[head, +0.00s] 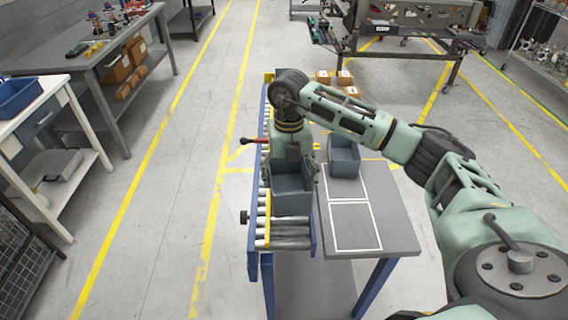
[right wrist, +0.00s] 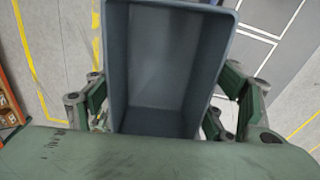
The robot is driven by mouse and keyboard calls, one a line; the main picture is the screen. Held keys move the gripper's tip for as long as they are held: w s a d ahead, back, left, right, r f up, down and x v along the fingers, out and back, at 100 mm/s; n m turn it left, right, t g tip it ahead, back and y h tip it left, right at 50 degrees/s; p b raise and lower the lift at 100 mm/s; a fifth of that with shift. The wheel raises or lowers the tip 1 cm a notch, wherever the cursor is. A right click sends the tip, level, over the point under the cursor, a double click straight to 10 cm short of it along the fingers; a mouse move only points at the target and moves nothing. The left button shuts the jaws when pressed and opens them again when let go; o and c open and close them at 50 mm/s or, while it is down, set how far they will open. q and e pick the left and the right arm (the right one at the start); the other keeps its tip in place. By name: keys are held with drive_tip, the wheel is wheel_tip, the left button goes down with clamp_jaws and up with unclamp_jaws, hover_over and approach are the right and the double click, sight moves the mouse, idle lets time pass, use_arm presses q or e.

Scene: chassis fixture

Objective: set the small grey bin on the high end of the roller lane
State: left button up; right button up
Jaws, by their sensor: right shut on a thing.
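The small grey bin (head: 291,198) is over the near part of the roller lane (head: 283,243), open side up and roughly level. I cannot tell whether its base touches the rollers or is slightly above them. My right gripper (head: 293,168) is shut on the bin from above. In the right wrist view the empty inside of the bin (right wrist: 168,70) shows between the green fingers, and the gripper body hides its near edge. My left gripper is not in view.
A second grey-blue bin (head: 344,160) stands on the grey table (head: 391,208) right of the lane, behind white outlined rectangles. A red-knobbed lever (head: 254,141) sticks out at the lane's left side. Small cardboard boxes (head: 345,77) sit beyond the table. The near rollers are bare.

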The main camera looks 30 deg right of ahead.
drive_tip(key=shift+w+d+m, duration=0.25)
drive_tip(key=shift+d+m, duration=0.05)
drive_tip(key=shift+m, duration=0.3)
drive_tip(key=shift+f, duration=0.1)
drive_tip(key=shift+s+f+b, duration=0.15)
drive_tip(key=shift+f+b, duration=0.5)
drive_tip(key=shift+f, duration=0.1)
drive_tip(key=shift+s+a+f+b, duration=0.1)
drive_tip(key=shift+f+b, duration=1.15)
drive_tip(key=shift+f, duration=0.65)
drive_tip(key=shift+s+a+f+b, duration=0.1)
drive_tip(key=shift+f+b, duration=1.1)
drive_tip(key=shift+f, duration=0.7)
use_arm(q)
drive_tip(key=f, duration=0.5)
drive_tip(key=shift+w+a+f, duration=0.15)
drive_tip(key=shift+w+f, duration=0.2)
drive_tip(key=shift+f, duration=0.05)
use_arm(e)
drive_tip(key=o, duration=0.9)
drive_tip(key=shift+r, duration=0.1)
